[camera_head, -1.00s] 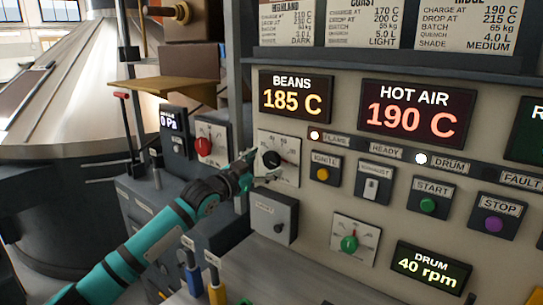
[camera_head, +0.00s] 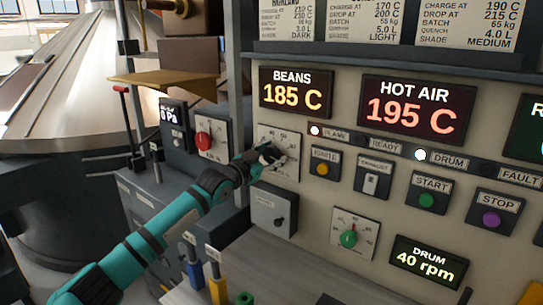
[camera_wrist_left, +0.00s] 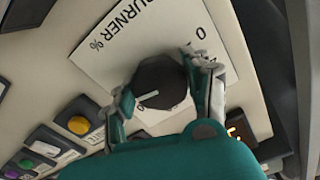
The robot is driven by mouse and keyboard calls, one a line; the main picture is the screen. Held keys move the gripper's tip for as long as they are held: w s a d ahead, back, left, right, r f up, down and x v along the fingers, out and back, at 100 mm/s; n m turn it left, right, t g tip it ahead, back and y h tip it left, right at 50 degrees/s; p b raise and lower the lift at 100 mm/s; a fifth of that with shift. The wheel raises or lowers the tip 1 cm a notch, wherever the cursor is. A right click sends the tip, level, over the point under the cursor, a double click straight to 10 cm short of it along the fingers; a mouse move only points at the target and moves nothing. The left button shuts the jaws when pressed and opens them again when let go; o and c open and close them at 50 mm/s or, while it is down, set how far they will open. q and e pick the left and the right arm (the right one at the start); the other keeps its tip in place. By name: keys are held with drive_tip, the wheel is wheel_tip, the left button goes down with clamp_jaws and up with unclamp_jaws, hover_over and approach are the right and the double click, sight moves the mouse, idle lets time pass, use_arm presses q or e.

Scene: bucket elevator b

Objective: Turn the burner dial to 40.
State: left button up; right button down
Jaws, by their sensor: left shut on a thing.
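The burner dial is a black round knob (camera_wrist_left: 160,82) with a white pointer line, on a white plate (camera_wrist_left: 120,45) marked "BURNER %" in the left wrist view. In the head view its plate (camera_head: 289,140) is on the panel below the BEANS display, and the knob is mostly hidden by my left gripper (camera_head: 266,156). My left gripper (camera_wrist_left: 164,84) is shut on the knob, one finger on each side. Most of the scale numbers are hidden or too small, so I cannot tell the exact setting. My right gripper is not in view.
The HOT AIR display (camera_head: 416,110) reads 195 C and the BEANS display (camera_head: 295,93) 185 C. An ignite button (camera_head: 322,169) and exhaust switch (camera_head: 371,182) are to the right. A red-knob dial (camera_head: 203,140) is left. A grey box (camera_head: 274,210) protrudes below the burner plate.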

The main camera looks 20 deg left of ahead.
use_arm(q)
drive_tip(key=shift+c, duration=1)
